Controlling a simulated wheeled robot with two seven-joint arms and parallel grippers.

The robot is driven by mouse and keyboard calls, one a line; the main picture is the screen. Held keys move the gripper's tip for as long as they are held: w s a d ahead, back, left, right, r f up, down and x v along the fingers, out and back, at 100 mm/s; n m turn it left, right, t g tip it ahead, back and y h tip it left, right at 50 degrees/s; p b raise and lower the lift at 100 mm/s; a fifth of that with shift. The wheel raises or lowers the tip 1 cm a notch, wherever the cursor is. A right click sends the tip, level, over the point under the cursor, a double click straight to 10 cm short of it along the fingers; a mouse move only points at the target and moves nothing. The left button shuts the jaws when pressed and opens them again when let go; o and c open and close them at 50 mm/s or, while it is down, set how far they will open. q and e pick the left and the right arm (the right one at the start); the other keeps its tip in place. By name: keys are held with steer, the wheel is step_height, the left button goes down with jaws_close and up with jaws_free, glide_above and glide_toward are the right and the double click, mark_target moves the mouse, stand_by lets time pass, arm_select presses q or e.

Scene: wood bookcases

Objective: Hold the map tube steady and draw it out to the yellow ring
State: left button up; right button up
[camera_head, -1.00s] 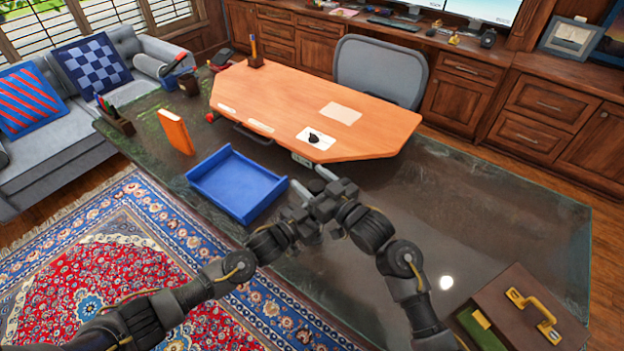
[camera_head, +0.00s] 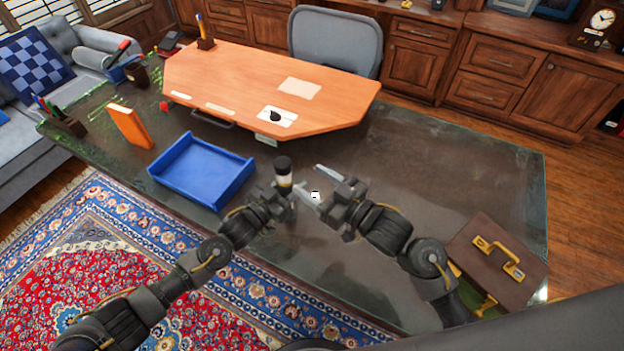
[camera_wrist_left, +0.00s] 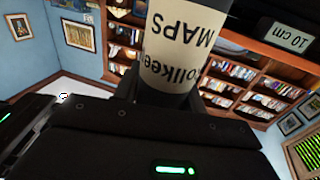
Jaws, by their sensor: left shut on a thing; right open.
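The map tube (camera_head: 284,173) stands roughly upright above the glass table, with a dark cap, a pale label and a narrow yellowish band below it. My left gripper (camera_head: 284,192) is shut on its lower part. In the left wrist view the tube (camera_wrist_left: 178,45) fills the top middle, its cream label reading "MAPS" upside down; its upper end is cut off. My right gripper (camera_head: 312,182) is open and empty just right of the tube, its two pale fingers pointing left toward it. The tube's lower end is hidden by my left gripper.
A blue tray (camera_head: 202,170) lies left of the tube. An orange book (camera_head: 129,126) stands farther left, and an orange desk board (camera_head: 265,85) lies behind. A brown case (camera_head: 497,262) sits at right. The glass between board and case is clear.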

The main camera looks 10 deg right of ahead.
arm_select(q)
steer(key=o, duration=1.2)
steer(key=shift+c, duration=0.2)
steer(key=shift+s+a, duration=0.1)
steer(key=v, duration=1.1)
steer(key=shift+s+a, duration=0.3)
steer(key=shift+f, duration=0.1)
